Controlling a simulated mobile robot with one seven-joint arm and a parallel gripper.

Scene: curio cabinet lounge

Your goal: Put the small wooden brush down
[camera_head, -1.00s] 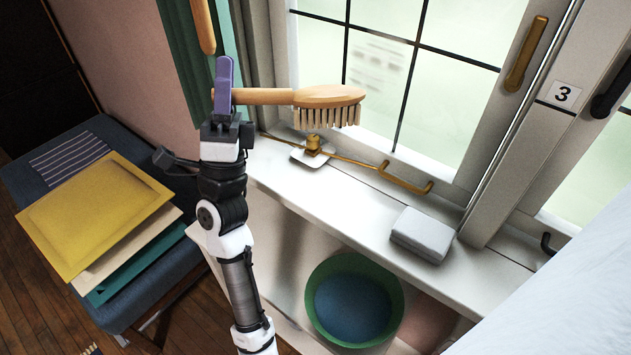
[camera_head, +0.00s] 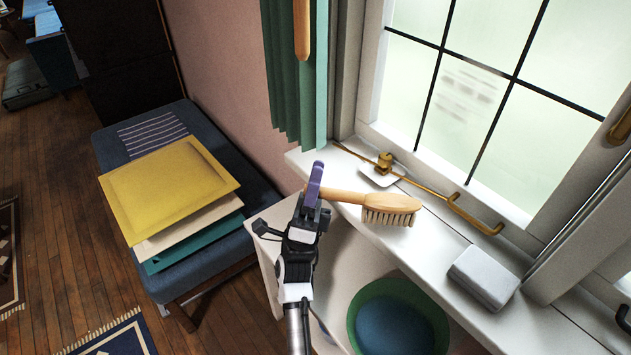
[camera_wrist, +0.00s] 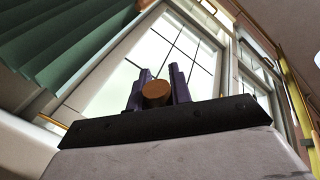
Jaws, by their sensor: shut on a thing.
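The small wooden brush (camera_head: 390,203) has a light wooden handle and head with pale bristles facing down. My gripper (camera_head: 315,187), with purple fingers, is shut on the handle's end at the left. In the head view the brush overlaps the white windowsill (camera_head: 455,243); I cannot tell whether the bristles touch it. In the wrist view the round end of the brush handle (camera_wrist: 156,93) sits between the two purple fingers (camera_wrist: 158,90). The rest of the brush is hidden there.
A brass window stay (camera_head: 470,212) and a small brass fitting on a pale plate (camera_head: 381,172) lie along the sill. A grey block (camera_head: 484,275) sits farther right. A green tub (camera_head: 357,318) stands below. A blue bench (camera_head: 218,150) with stacked cushions or folders is left.

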